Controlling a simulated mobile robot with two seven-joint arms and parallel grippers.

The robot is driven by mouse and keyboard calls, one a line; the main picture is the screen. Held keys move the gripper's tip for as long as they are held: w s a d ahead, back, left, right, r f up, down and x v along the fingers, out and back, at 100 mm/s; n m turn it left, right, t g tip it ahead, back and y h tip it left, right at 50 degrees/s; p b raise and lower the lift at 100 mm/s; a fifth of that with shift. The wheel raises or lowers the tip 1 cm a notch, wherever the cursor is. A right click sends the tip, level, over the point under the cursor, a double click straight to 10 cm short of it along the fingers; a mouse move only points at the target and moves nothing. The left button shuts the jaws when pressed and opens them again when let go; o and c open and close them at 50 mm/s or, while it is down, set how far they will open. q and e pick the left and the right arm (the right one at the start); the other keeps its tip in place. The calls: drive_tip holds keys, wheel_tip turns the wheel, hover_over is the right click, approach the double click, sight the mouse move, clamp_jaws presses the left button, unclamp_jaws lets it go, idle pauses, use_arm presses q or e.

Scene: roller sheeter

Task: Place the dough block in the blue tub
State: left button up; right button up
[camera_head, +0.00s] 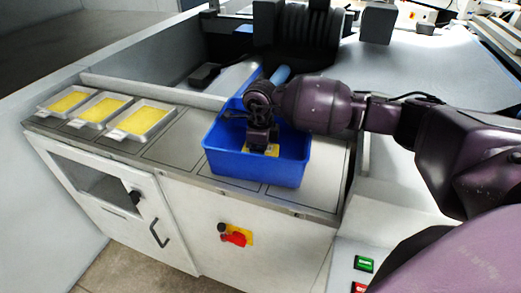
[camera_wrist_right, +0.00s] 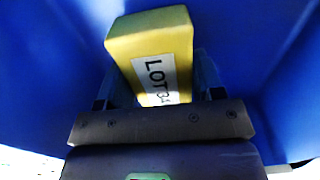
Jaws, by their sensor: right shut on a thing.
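The blue tub (camera_head: 252,167) stands on the counter of the machine. My right gripper (camera_head: 262,143) reaches down inside the tub, its arm coming from the right. In the right wrist view, the yellow dough block (camera_wrist_right: 150,38) with a white "LOT" label sits between the fingers of my right gripper (camera_wrist_right: 160,88), which is shut on it. Blue tub walls (camera_wrist_right: 265,45) surround the block there. In the head view only a small yellow part of the block (camera_head: 272,150) shows under the gripper. Whether it touches the tub floor cannot be told. My left gripper is not in view.
Several shallow trays with yellow slabs (camera_head: 101,109) line the counter to the left. Bare counter (camera_head: 180,147) lies between them and the tub. Red and green buttons (camera_head: 364,264) are at the lower right.

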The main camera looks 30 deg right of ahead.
drive_tip(key=shift+f, duration=0.35)
drive_tip(key=shift+f, duration=0.15)
drive_tip(key=o, duration=1.1)
